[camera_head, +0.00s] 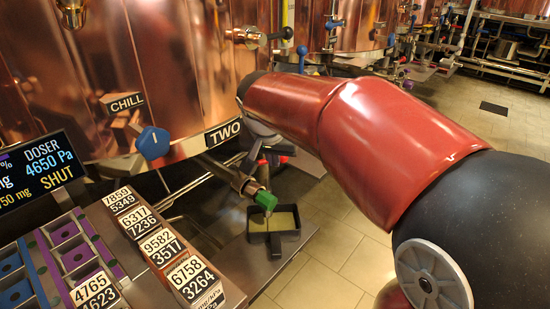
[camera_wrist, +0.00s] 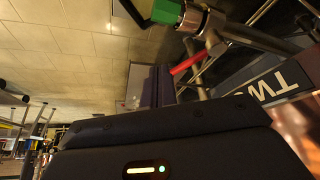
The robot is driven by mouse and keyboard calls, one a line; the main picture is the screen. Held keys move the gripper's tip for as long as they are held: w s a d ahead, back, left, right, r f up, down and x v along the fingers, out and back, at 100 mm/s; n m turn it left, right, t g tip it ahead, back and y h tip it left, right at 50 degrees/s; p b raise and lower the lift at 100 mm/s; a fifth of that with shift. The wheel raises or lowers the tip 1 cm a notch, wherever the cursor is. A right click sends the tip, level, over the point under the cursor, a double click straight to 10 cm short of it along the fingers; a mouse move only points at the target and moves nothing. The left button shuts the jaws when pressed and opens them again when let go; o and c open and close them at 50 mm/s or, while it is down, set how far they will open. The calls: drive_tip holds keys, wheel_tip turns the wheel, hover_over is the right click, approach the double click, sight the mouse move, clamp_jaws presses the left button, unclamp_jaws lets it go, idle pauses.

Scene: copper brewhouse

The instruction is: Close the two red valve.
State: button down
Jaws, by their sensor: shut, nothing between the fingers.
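A sign reading TWO (camera_head: 224,133) is on the copper tank in the head view. It also shows tilted at the right of the wrist view (camera_wrist: 278,82). A red valve handle (camera_wrist: 187,63) sticks out from a metal pipe fitting in the wrist view, left of the sign. In the head view a small red part (camera_head: 262,159) shows below my wrist, partly hidden. My gripper (camera_wrist: 160,84) is shut and empty, its fingers close beside the red handle. I cannot tell whether they touch. In the head view my arm and wrist mostly hide the gripper.
A green-ended valve (camera_head: 265,199) hangs from a pipe over a dark drip tray (camera_head: 273,225); its green part (camera_wrist: 165,10) is close by in the wrist view. A blue knob (camera_head: 153,142) marks CHILL. A console with number cards (camera_head: 195,280) stands front left. Tiled floor lies right.

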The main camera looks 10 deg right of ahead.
sight(264, 162)
drive_tip(key=w+d+f+b, duration=0.1)
drive_tip(key=w+d+f, duration=0.2)
drive_tip(key=w+f, duration=0.3)
drive_tip(key=shift+w+f, duration=0.3)
drive_tip(key=shift+w, duration=0.15)
drive_tip(key=shift+w+d, duration=0.1)
